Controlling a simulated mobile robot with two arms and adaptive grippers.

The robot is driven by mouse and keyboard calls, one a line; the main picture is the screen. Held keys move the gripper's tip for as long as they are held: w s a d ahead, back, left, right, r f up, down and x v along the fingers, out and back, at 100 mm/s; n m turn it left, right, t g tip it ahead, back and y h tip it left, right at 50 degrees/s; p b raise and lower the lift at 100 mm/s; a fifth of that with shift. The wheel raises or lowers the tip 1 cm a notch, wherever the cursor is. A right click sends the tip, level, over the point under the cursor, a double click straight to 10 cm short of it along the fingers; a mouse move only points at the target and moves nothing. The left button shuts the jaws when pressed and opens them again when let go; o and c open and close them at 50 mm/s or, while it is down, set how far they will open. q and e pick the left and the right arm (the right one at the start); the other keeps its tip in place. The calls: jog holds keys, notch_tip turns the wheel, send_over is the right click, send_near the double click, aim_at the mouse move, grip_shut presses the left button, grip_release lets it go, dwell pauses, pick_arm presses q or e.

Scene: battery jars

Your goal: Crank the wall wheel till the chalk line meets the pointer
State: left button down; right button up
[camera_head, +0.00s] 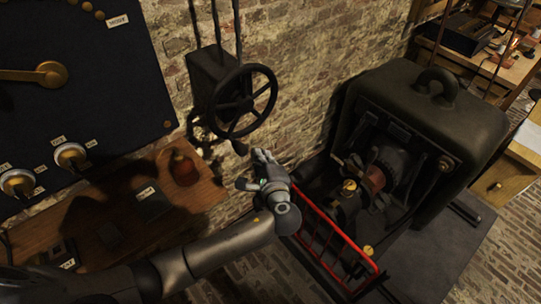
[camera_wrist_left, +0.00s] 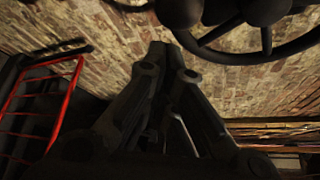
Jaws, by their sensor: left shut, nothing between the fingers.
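The dark wall wheel (camera_head: 243,102) is mounted on a black box on the brick wall. A knob-like handle (camera_head: 239,147) hangs at its lower rim. Part of the wheel also shows at the top right of the wrist view (camera_wrist_left: 265,52). My left gripper (camera_head: 258,158) is below and slightly right of the handle, shut and empty; I cannot tell the exact gap. Its closed fingers show in the middle of the wrist view (camera_wrist_left: 172,62), with the wheel rim apart from them in that picture. I cannot make out a chalk line or pointer. My right gripper is out of view.
A red guard rail (camera_head: 335,243) stands right of my left forearm, before a large dark machine (camera_head: 425,120). A wooden shelf (camera_head: 205,185) lies left, under a black panel (camera_head: 85,80) with brass knobs. Bare brick wall surrounds the wheel.

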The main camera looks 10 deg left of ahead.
pick_arm(q)
jog(key=shift+s+a+r, duration=0.25)
jog(key=shift+s+a, duration=0.2)
jog(key=a+p+v, duration=0.1)
jog(key=v, duration=1.2)
jog(key=shift+s+r+p, duration=0.2)
jog(key=shift+r+p, duration=0.1)
jog(key=shift+r, duration=0.05)
jog(key=shift+a, duration=0.15)
